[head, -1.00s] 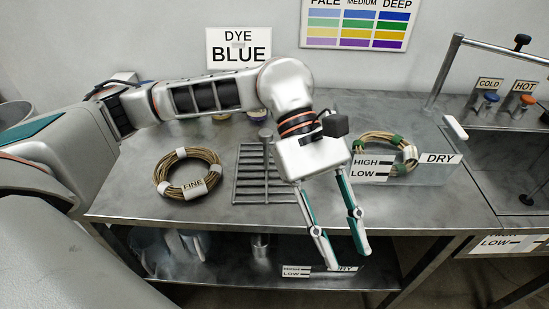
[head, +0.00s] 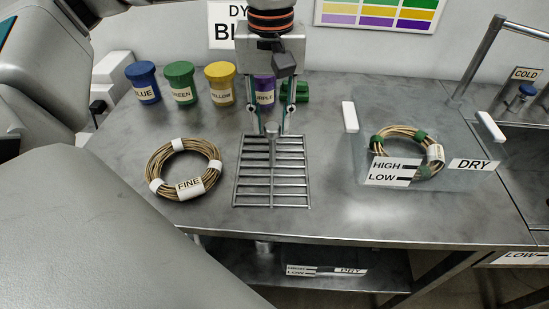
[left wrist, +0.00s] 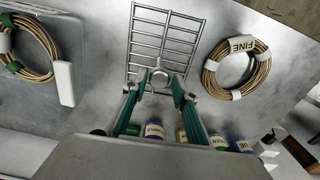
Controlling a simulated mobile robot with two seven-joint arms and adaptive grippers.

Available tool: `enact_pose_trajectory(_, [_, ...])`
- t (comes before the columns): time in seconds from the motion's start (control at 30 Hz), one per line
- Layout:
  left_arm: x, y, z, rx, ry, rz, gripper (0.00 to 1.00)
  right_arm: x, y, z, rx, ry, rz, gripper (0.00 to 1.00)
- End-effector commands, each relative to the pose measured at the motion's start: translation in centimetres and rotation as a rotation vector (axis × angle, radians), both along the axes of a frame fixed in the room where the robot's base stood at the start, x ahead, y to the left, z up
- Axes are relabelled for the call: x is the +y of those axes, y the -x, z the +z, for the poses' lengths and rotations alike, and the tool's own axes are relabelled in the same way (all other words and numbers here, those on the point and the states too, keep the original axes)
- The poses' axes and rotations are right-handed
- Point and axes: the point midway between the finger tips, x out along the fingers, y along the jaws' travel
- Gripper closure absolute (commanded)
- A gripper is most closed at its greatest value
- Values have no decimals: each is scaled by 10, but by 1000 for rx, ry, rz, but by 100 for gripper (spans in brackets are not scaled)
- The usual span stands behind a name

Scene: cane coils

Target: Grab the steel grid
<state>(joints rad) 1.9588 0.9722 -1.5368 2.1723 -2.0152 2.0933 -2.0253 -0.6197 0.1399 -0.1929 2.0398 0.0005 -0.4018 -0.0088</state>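The steel grid (head: 272,185) lies flat on the metal bench, with an upright knobbed post (head: 271,131) at its far end. My left gripper (head: 271,133) points down at that end, its two green-sided fingers apart, one on each side of the knob. In the left wrist view the grid (left wrist: 163,48) extends beyond the fingertips, and the round knob (left wrist: 160,78) sits between the fingers of the left gripper (left wrist: 157,88). Small gaps appear on both sides of the knob; I cannot tell the exact height of the fingertips against it. My right gripper is not in view.
A cane coil marked FINE (head: 184,168) lies left of the grid. Another coil (head: 410,152) lies right, in a clear tray marked DRY (head: 474,164). Blue (head: 143,83), green (head: 180,83), yellow (head: 220,85) and purple (head: 264,90) dye pots stand behind. The bench in front is clear.

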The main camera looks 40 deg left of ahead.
Motion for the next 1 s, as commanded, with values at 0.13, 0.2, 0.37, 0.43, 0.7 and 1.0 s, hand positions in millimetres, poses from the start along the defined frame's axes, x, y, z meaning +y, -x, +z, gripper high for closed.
enact_pose_trajectory(0.13, [0, 0, -29, 7, 0, 0, 72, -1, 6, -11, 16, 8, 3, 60])
enact_pose_trajectory(0.2, [0, 0, -36, 6, 0, -1, 72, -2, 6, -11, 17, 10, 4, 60])
enact_pose_trajectory(0.37, [0, 0, -44, 4, 1, 0, 72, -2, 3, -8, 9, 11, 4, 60])
enact_pose_trajectory(0.43, [0, 0, -51, 6, 0, 0, 72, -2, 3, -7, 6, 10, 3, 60])
enact_pose_trajectory(0.7, [0, 0, -93, 7, 2, 0, 72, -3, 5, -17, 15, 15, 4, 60])
enact_pose_trajectory(1.0, [-1, 0, -97, 1, 2, 0, 72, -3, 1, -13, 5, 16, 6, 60])
